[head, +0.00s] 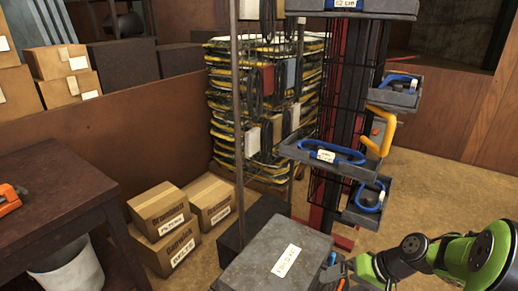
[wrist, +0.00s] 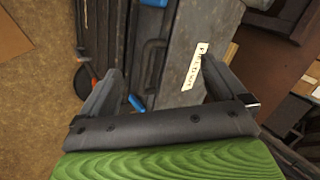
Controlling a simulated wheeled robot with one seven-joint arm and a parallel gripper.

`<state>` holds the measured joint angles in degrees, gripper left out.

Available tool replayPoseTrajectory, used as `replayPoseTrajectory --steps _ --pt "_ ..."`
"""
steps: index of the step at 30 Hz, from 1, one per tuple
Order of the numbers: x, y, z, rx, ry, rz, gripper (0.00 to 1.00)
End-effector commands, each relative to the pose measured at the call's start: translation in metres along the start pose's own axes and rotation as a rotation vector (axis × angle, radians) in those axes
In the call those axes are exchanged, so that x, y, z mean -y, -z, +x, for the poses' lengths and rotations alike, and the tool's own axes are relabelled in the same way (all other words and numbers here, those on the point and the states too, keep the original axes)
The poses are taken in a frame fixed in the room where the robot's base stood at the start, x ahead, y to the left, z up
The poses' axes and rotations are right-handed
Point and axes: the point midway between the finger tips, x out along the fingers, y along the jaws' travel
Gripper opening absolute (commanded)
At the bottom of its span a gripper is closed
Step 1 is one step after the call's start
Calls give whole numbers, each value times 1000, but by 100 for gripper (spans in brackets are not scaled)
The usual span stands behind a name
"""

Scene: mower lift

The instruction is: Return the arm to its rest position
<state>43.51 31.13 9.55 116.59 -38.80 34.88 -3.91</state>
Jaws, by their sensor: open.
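My green and black arm (head: 440,252) reaches in from the lower right of the head view. Its gripper end lies low in that view, beside the grey case, and is partly cut off by the bottom edge. In the wrist view my gripper (wrist: 158,88) has its two dark fingers spread wide, with nothing held between them. Beyond the fingers is the grey case (wrist: 185,38) with a white label and a dark handle; the gap from fingers to case is hard to judge. The case also shows in the head view (head: 258,250).
A yellow-orange hook (head: 380,135) sticks out there. Cardboard boxes (head: 160,215) and a dark table (head: 65,190) stand left. Bare floor (head: 440,190) lies right of the rack.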

Motion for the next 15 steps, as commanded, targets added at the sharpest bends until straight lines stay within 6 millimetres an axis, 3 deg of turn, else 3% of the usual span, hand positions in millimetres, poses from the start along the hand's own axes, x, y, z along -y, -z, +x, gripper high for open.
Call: replayPoseTrajectory --steps 1,6,12,15 --pt "18 -7 -10 10 -71 -45 98" --pt "67 -40 -43 9 -288 -151 98" --pt "108 -93 -85 -75 -471 -240 98" --pt "119 -119 -102 -131 -521 -266 98"
